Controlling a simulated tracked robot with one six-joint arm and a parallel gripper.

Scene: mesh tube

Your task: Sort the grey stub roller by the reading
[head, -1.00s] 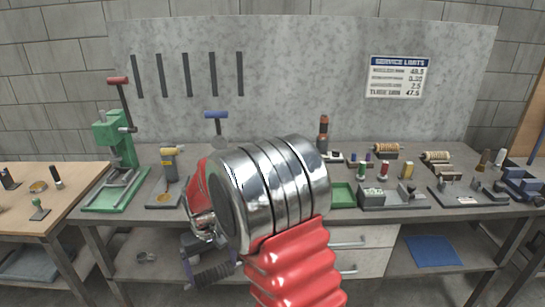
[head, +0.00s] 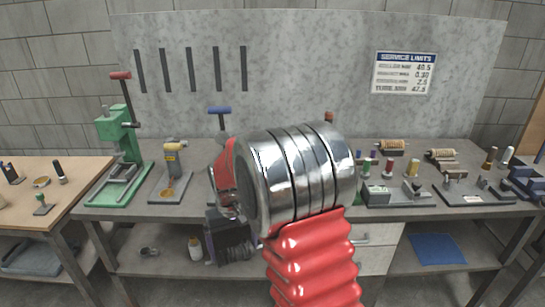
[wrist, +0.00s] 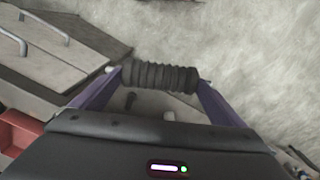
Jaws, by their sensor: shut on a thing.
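The grey stub roller (wrist: 160,77) is a dark, ribbed cylinder lying crosswise between the fingertips in the wrist view. My gripper (wrist: 158,82) is shut on it, one purple finger at each end. In the head view my gripper (head: 231,238) hangs in front of the bench, below the worktop's front edge; the roller cannot be told clearly there. A sign headed "SERVICE LIMITS" (head: 404,72) hangs on the grey back panel, with several number rows too small to read surely. My arm hides the middle of the bench.
A green lever press (head: 118,155) and a small yellow-topped stand (head: 172,172) are on the worktop at left. Several small fixtures and ribbed rollers (head: 440,155) stand at right. A blue mat (head: 437,249) and a small bottle (head: 195,248) are on the lower shelf.

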